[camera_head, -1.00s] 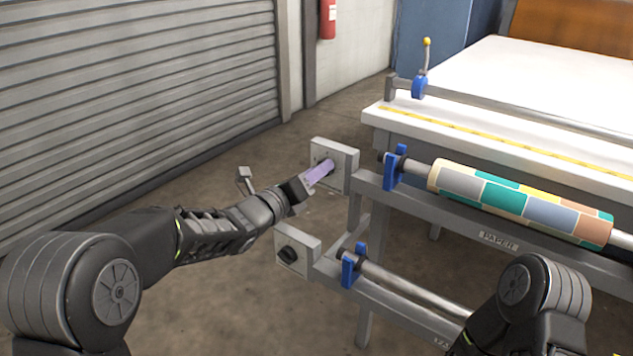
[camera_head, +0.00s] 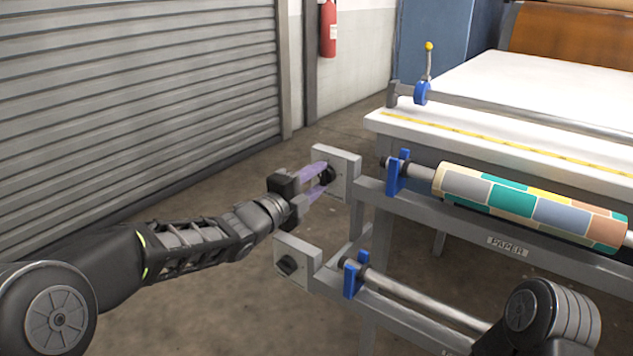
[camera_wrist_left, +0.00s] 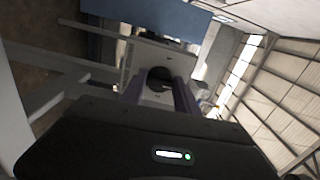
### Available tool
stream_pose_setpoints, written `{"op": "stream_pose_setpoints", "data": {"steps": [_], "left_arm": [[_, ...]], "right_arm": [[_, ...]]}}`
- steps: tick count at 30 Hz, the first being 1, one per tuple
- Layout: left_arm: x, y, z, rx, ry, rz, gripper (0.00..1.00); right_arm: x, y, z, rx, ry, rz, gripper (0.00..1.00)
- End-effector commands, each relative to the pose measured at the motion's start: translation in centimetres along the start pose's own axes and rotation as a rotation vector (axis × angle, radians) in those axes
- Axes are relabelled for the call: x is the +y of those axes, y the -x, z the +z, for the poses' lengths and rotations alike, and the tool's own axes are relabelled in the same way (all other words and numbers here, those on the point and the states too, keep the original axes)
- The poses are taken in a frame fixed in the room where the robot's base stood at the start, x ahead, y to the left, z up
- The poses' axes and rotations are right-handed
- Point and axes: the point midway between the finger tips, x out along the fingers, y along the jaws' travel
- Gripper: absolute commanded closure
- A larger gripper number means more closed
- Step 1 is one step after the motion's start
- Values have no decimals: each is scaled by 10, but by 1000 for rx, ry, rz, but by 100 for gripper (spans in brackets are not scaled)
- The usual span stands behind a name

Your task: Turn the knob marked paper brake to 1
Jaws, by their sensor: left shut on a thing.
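The upper black knob (camera_head: 328,174) sits on a square grey plate (camera_head: 345,160) at the end of the rail labelled PAPER. My left gripper (camera_head: 322,178) has its purple fingers on either side of this knob and is shut on it. In the left wrist view the dark knob (camera_wrist_left: 160,78) shows between the two fingers, in front of its plate. The markings on the plate are too small to read, so I cannot tell the knob's setting. My right gripper is not in view; only part of my right arm shows at the lower right.
A second black knob (camera_head: 287,265) sits on a lower grey plate, close below my left gripper. Blue brackets (camera_head: 398,174) hold a patterned paper roll (camera_head: 530,205) to the right. A white table (camera_head: 560,85) stands behind. The floor by the shutter (camera_head: 130,80) is clear.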

Motion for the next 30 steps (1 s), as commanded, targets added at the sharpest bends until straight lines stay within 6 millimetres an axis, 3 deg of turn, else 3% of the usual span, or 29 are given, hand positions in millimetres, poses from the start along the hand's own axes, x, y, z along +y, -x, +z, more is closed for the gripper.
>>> {"op": "stream_pose_setpoints", "data": {"steps": [30], "left_arm": [[3, 0, -1, -1, 966, 2, 100]], "right_arm": [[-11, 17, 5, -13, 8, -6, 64]]}}
